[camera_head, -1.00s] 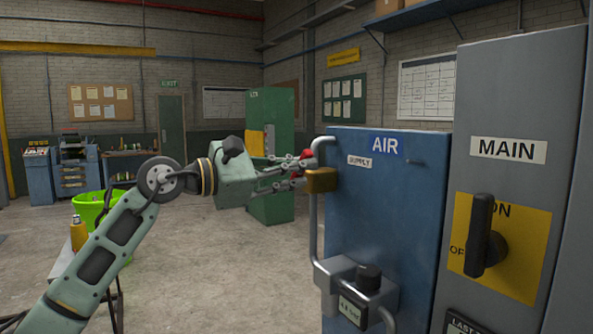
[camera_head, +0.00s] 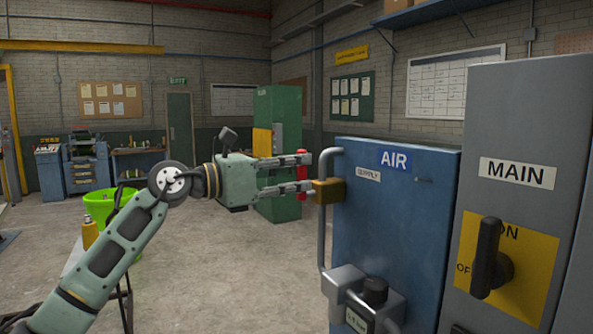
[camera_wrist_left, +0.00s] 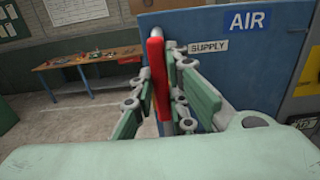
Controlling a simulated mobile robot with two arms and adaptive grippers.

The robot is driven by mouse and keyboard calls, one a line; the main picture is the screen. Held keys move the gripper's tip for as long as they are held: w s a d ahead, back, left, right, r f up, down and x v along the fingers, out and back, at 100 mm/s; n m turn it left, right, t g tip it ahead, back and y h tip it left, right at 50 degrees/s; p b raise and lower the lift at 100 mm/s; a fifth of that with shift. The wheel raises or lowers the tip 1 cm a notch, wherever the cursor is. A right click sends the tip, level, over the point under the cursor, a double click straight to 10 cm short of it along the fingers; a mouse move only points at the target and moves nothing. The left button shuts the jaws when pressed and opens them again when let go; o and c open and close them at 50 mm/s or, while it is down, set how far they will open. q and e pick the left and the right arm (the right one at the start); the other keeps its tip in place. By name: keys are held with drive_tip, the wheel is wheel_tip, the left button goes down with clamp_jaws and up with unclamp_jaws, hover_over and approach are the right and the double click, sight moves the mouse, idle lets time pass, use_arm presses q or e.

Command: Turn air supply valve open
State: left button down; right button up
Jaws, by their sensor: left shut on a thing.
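The air supply valve is on a grey pipe (camera_head: 325,235) at the left edge of the blue AIR SUPPLY cabinet (camera_head: 395,230). Its brass body (camera_head: 328,191) shows just right of my left gripper. The red lever handle (camera_head: 301,166) stands roughly upright in the head view, partly hidden by the fingers. In the left wrist view the red handle (camera_wrist_left: 158,75) is a long bar between the fingers. My left gripper (camera_head: 306,173) reaches in from the left and is shut on this handle. My right gripper is in neither view.
A grey MAIN cabinet (camera_head: 515,140) with a black rotary switch (camera_head: 488,260) stands right of the blue cabinet. A regulator (camera_head: 372,292) sits low on the pipe. A green locker (camera_head: 275,130) and a green bin (camera_head: 98,205) stand behind. Floor between is clear.

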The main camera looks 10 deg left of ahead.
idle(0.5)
use_arm(q)
drive_tip(key=c, duration=1.7)
unclamp_jaws()
drive_tip(key=shift+a, duration=0.1)
drive_tip(key=v, duration=1.2)
